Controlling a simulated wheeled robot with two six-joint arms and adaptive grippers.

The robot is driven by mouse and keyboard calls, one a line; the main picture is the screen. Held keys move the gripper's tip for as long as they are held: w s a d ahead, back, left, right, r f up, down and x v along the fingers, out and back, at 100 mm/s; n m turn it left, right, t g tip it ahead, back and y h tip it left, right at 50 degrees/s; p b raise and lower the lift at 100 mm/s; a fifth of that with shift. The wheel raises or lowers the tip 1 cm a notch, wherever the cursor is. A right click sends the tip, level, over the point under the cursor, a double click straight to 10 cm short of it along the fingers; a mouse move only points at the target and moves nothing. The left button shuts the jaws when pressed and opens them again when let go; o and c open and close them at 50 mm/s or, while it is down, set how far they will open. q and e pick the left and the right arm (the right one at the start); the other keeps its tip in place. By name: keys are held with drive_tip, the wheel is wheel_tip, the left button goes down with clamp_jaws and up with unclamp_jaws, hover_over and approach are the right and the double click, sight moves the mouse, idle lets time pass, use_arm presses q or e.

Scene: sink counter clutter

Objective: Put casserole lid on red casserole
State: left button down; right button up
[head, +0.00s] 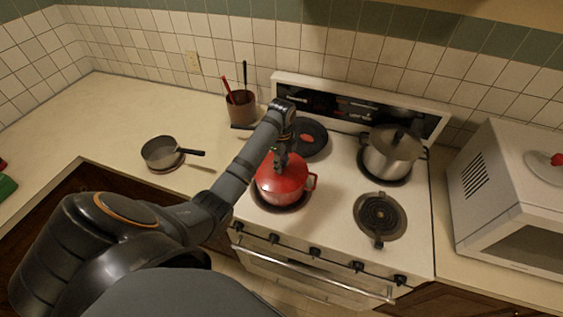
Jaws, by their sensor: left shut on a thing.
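The red casserole (284,196) stands on the front left burner of the white stove, with a handle showing on its right side. A red domed lid (292,172) is over its top. My left gripper (281,160) points down at the top centre of the lid and is shut on it, most likely by its knob. The fingertips and knob are partly hidden by the gripper. The lid looks level and close to the rim; I cannot tell whether it rests fully on it. My right gripper is not in view.
A lidded metal pot (392,157) stands on the back right burner. A dark round item (310,139) with a reddish middle covers the back left burner. The front right burner (379,214) is bare. A saucepan (161,152), utensil crock (241,108) and microwave (507,200) stand on the counters.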

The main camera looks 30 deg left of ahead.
use_arm(q)
drive_tip(key=c, duration=1)
unclamp_jaws()
